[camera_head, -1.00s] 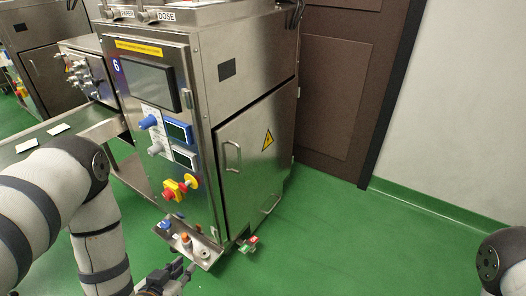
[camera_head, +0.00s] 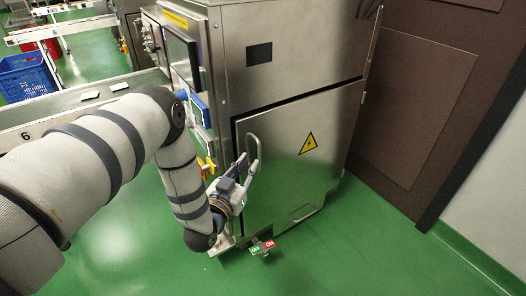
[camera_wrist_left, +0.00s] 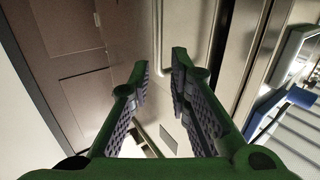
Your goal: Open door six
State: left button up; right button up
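The door (camera_head: 300,155) is a steel panel on the front of the machine, with a yellow lightning sign (camera_head: 308,144). It looks shut, with a dark gap along its top edge. Its upright bar handle (camera_head: 257,147) is near the door's left edge. My left gripper (camera_head: 238,170) is just left of and below the handle's top, close to the door. My right gripper is out of view.
A small OFF/ON switch block (camera_head: 262,247) sits low by the door's bottom left. A brown door (camera_head: 425,100) stands at the right. Green floor (camera_head: 370,255) is clear in front. A conveyor (camera_head: 60,120) and a blue crate (camera_head: 26,77) are at the left.

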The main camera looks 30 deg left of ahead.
aim_at(259, 152)
pick_arm(q)
jog(key=w, duration=0.2)
jog(key=w+a, duration=0.1)
jog(key=w, duration=0.2)
jog(key=w+b, duration=0.1)
jog(key=w, duration=0.1)
jog(key=shift+w+a, duration=0.15)
jog(key=shift+c, duration=0.3)
grip_shut()
